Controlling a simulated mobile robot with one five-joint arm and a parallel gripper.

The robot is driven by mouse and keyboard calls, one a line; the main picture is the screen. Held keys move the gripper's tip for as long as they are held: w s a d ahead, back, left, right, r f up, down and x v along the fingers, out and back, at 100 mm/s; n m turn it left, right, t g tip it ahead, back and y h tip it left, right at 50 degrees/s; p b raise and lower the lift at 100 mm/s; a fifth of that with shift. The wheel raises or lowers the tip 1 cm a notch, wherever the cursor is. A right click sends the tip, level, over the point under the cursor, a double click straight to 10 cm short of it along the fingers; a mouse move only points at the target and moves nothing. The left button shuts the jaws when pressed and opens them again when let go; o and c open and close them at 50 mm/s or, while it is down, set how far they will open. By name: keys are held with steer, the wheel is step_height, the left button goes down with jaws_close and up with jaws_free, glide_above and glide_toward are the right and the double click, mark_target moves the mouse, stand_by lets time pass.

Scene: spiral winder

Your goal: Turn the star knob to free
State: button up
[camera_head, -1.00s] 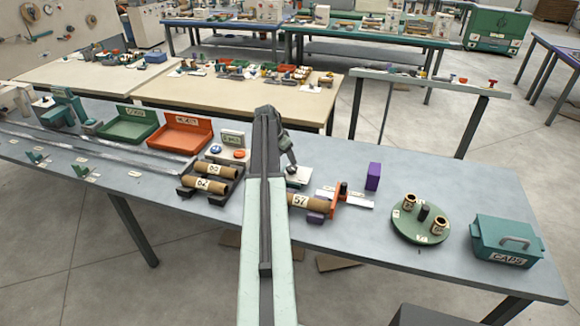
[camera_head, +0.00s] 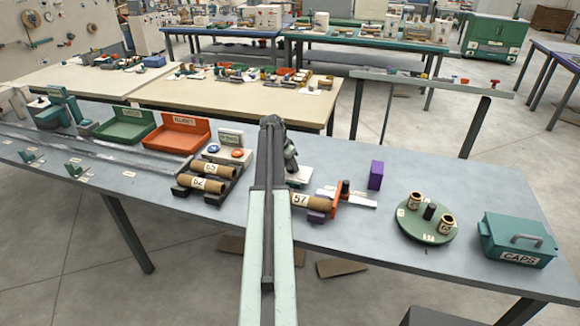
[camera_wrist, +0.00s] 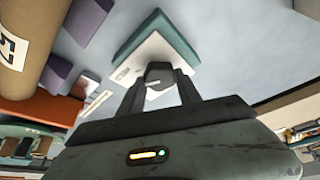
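The star knob (camera_wrist: 158,72) appears as a dark knob with a pale mark, in front of a white plate on a teal block (camera_wrist: 177,34) in the wrist view. My gripper (camera_wrist: 162,84) has its two dark fingers apart, one on each side of the knob, at its near edge. I cannot tell whether the fingers touch it. In the head view my gripper (camera_head: 291,163) is over the white-topped block (camera_head: 299,178) on the bench, and the arm hides much of it. The knob itself cannot be made out there.
A cardboard tube marked 57 (camera_head: 306,201) lies close right of my arm, beside an orange upright (camera_head: 337,196). A purple block (camera_head: 375,175), a green turntable (camera_head: 410,226) and a teal CAPS box (camera_head: 518,243) stand further right. Tubes in a dark rack (camera_head: 216,199) lie left.

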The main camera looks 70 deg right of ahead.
jaws_close()
steer(key=shift+n, duration=0.4)
steer(key=n+t, duration=0.1)
steer(key=n, duration=0.1)
steer(key=n+t, duration=0.1)
steer(key=n, duration=0.1)
steer(key=shift+s+a+n, duration=0.1)
steer(key=shift+s+n, duration=0.1)
steer(key=shift+n, duration=0.2)
steer(key=n+t, duration=0.1)
steer(key=n, duration=0.2)
steer(key=n+t, duration=0.1)
steer(key=n, duration=0.2)
steer(key=shift+s, duration=0.15)
steer(key=n, duration=0.2)
steer(key=n+t+y, duration=0.1)
steer(key=n, duration=0.1)
steer(key=n+t+y, duration=0.1)
steer(key=n, duration=0.1)
steer(key=shift+s+d+n, duration=0.1)
steer(key=shift+d+n, duration=0.2)
steer(key=shift+n, duration=0.1)
steer(key=n+y, duration=0.2)
steer(key=n, duration=0.3)
steer(key=shift+d, duration=0.1)
steer(key=shift+n, duration=0.4)
